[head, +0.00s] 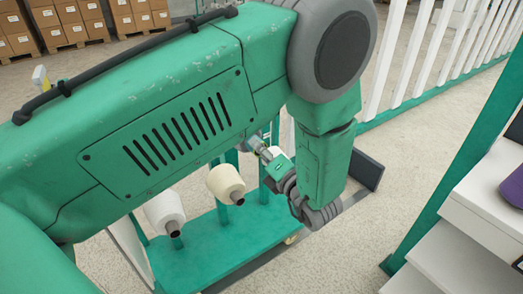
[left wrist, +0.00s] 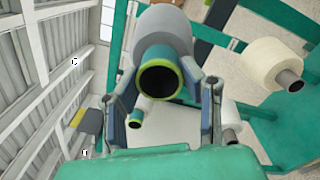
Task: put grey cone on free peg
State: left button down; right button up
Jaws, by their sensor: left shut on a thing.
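The grey cone (left wrist: 165,28) is in the left wrist view, with its teal tube end and yellow-green rim facing the camera. My left gripper (left wrist: 164,84) is shut on it, one finger on each side of the tube end. In the head view my left gripper (head: 280,172) is low, beside the creel cart, and my own arm hides most of that area. The grey cone cannot be made out there. I cannot tell which peg is free. My right gripper is in neither view.
A cream cone (head: 225,182) and a white cone (head: 165,212) sit on the green cart (head: 215,245). A cream cone also shows in the left wrist view (left wrist: 270,62). A purple cone (head: 514,187) is on a white stand (head: 485,205) at right. A white fence (head: 425,50) runs behind.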

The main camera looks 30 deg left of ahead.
aim_at(247, 138)
pick_arm(q)
jog(key=shift+a, duration=0.1)
dwell(0.3)
jog(key=shift+w+a, duration=0.3)
jog(key=shift+a, duration=0.2)
jog(key=shift+b+x, duration=0.85)
jog(key=shift+x, duration=1.65)
jog(key=shift+f, duration=0.15)
jog(key=shift+b+x, duration=0.75)
jog(key=shift+x, duration=1.75)
jog(key=shift+s+a+f, duration=0.15)
jog(key=shift+b+x, duration=0.4)
jog(key=shift+x, duration=0.4)
jog(key=shift+a, duration=0.15)
